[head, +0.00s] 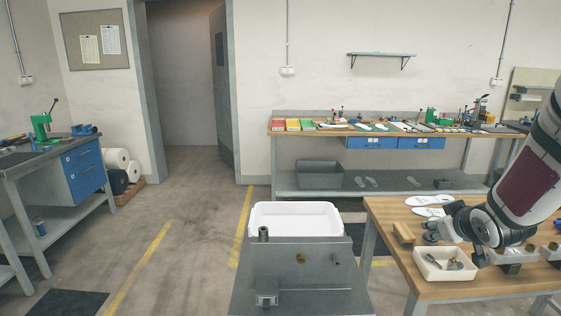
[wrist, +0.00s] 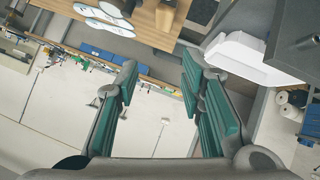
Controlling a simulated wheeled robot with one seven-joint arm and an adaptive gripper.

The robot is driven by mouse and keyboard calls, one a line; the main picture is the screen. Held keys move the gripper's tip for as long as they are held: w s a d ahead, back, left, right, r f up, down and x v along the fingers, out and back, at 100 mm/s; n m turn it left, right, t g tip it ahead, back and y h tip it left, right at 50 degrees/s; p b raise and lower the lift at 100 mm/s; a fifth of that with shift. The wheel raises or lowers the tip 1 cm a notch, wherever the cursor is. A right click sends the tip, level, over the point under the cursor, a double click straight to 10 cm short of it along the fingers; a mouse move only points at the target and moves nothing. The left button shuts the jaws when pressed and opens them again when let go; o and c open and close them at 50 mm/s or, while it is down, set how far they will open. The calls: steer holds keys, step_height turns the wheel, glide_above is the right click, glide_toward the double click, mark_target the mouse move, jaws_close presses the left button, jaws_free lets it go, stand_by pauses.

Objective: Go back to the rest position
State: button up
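My gripper (head: 438,231) is over the left part of the wooden table at the right of the head view, above and just behind a small white tray. In the wrist view my gripper (wrist: 158,85) has its two green-padded fingers wide apart. The gripper reaches out level, towards the left of the head view.
The wooden table (head: 385,207) holds white insoles (head: 428,200), a wooden block (head: 403,235) and a small white tray (head: 432,271) with parts. A grey machine with a white bin (head: 260,220) stands left of it. Open floor (head: 190,220) lies further left.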

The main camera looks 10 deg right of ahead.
steer(key=s+a+r+g, duration=0.25)
steer(key=a+r, duration=0.35)
steer(key=a, duration=0.4)
steer(key=s+a+r+g+y+p, duration=0.1)
steer(key=s+a+r+g+y, duration=0.2)
steer(key=s+a, duration=1.7)
steer(key=shift+s+a+r+y+p, duration=0.15)
steer(key=shift+s+a+y+p, duration=0.15)
steer(key=shift+a+y, duration=0.55)
steer(key=shift+d, duration=0.1)
